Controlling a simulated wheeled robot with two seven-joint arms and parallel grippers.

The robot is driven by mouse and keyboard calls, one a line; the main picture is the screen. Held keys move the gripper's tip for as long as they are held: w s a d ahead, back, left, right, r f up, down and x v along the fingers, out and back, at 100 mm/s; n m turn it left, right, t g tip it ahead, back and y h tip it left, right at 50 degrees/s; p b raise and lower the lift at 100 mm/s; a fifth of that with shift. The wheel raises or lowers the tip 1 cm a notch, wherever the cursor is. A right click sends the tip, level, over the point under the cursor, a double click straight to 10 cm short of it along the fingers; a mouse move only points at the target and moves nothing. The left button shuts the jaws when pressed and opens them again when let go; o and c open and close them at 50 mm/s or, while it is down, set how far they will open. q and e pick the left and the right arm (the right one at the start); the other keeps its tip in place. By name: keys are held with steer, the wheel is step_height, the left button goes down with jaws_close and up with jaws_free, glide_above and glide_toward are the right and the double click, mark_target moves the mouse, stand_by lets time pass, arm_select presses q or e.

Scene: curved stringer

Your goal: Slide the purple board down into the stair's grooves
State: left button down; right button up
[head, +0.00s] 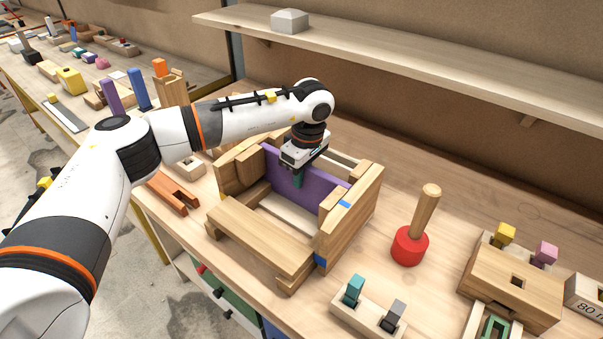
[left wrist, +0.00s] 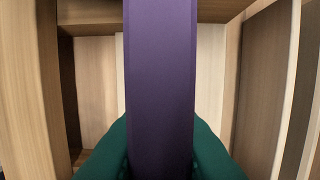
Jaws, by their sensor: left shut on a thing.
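The purple board (head: 308,187) stands on edge between the two side walls of the wooden stair (head: 258,238). Its right end meets the right side wall near a blue mark, and its left end is close to the left wall. My left gripper (head: 298,180) reaches down from above and is shut on the board near its middle. In the left wrist view the purple board (left wrist: 160,90) runs up the middle between the green fingertips (left wrist: 160,160), with wooden walls at both sides. I cannot tell how deep the board sits in the grooves. My right gripper is not in view.
A red mallet (head: 410,246) with an upright wooden handle stands right of the stair. A block with teal and grey pegs (head: 366,311) is in front. An orange slotted piece (head: 173,190) lies to the left. A shelf (head: 400,50) runs above the bench at the back.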

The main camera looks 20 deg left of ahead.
arm_select(q)
steer(key=c, duration=1.3)
jaws_free()
steer(key=r, duration=0.4)
steer(key=d+r+b, duration=0.1)
steer(key=r, duration=0.3)
steer(key=r+b, duration=0.1)
steer(key=r, duration=0.3)
steer(key=shift+s+d, duration=0.25)
